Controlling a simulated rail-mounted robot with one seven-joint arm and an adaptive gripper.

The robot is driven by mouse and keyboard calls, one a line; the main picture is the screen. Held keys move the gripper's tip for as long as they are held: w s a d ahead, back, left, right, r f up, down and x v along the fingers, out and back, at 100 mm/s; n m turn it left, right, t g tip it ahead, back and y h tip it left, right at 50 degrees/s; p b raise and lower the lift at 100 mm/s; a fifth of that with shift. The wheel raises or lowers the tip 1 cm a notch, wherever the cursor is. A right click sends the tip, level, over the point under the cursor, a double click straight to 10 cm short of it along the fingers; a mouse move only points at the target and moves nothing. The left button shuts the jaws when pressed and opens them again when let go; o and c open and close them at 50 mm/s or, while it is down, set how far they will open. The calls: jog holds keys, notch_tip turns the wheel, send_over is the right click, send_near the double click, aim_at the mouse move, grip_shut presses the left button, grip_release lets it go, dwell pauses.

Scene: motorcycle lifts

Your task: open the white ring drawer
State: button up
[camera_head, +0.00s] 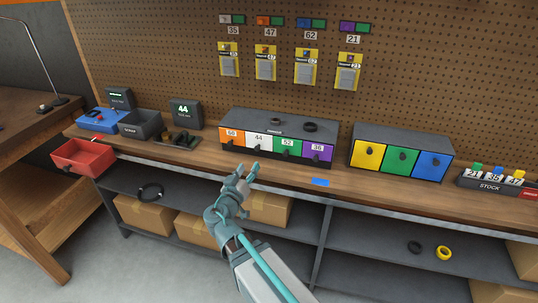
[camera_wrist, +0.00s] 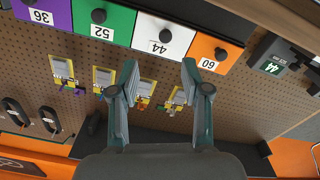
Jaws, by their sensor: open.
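The white drawer (camera_head: 258,141), labelled 44, sits flush in a dark cabinet (camera_head: 247,121) on the bench, between the orange and green drawers. Two black rings lie on the cabinet top. The wrist view shows the same white drawer (camera_wrist: 150,35) upside down, with its round black knob. My gripper (camera_head: 245,174) is in front of the bench edge, below and apart from the drawer fronts. Its fingers (camera_wrist: 160,68) are spread and empty, with the white drawer beyond the gap between them.
Neighbouring orange (camera_head: 231,135), green (camera_head: 287,147) and purple (camera_head: 318,152) drawers are shut. A yellow, green and blue drawer unit (camera_head: 402,142) stands to the right. A red bin (camera_head: 83,157) juts out at the left edge.

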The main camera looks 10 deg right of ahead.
aim_at(257, 150)
jog(key=shift+m, duration=0.5)
jog(key=p+x, duration=0.1)
jog(key=x, duration=0.2)
jog(key=p+x, duration=0.1)
jog(key=x, duration=0.2)
jog(key=a+p+x, duration=0.1)
jog(key=x, duration=0.2)
jog(key=shift+w+d, duration=0.25)
jog(key=shift+w, duration=0.35)
jog(key=shift+w+d+p, duration=0.35)
jog(key=shift+w, duration=0.1)
grip_shut()
